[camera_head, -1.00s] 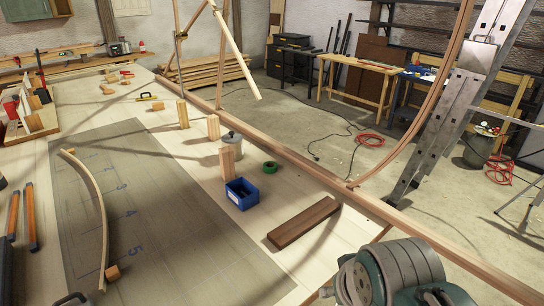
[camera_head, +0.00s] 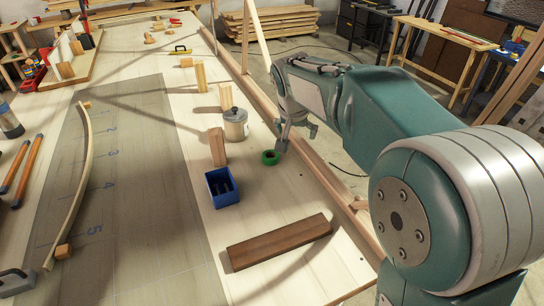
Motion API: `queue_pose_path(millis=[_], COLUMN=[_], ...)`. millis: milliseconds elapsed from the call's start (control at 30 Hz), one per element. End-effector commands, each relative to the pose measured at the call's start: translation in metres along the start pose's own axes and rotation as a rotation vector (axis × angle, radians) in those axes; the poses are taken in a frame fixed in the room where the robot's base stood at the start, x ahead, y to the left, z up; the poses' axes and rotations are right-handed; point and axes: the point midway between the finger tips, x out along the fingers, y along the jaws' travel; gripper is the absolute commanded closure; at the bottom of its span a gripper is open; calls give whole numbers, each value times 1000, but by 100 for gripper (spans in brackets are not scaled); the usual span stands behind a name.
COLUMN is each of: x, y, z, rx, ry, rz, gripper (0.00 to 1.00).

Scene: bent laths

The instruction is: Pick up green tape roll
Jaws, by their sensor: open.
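The green tape roll (camera_head: 270,158) lies flat on the pale wooden table, in front of a metal can and near the table's right edge. My gripper (camera_head: 296,138) hangs from my arm just right of and behind the roll in the picture. It is open and empty. One finger shows close to the roll; I cannot tell whether it touches it or how high it is above the table. The roll's upper right side lies close to that finger, and most of the roll is in plain view.
A metal can (camera_head: 236,124), a wooden block (camera_head: 217,147) and a blue bin (camera_head: 211,188) stand left of the roll. A dark brown board (camera_head: 280,242) lies in front. A long wooden rail (camera_head: 334,181) runs along the table's right edge.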

Motion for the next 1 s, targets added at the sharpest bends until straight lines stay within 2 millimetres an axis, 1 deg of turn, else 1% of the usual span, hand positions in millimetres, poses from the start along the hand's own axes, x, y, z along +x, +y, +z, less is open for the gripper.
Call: queue_pose_path(millis=[33,167,200,300,400,500,667,767,900,1000], x=[18,58,71,100,121,133,144,157,181,192], y=[-16,-50,-59,-79,-94,-101,-104,-104,-102,-102], z=[-8,-26,-30,-37,-40,-41,-41,-41,-40,-41], rx=[10,52,65,94,116,129,135,134,133,133], ry=[-7,-9,-9,-7,-4,-2,-2,-2,-2,-1], rz=[10,30,37,47,57,61,64,65,66,65], gripper=[0,0,0,0,0,0,0,0,0,0])
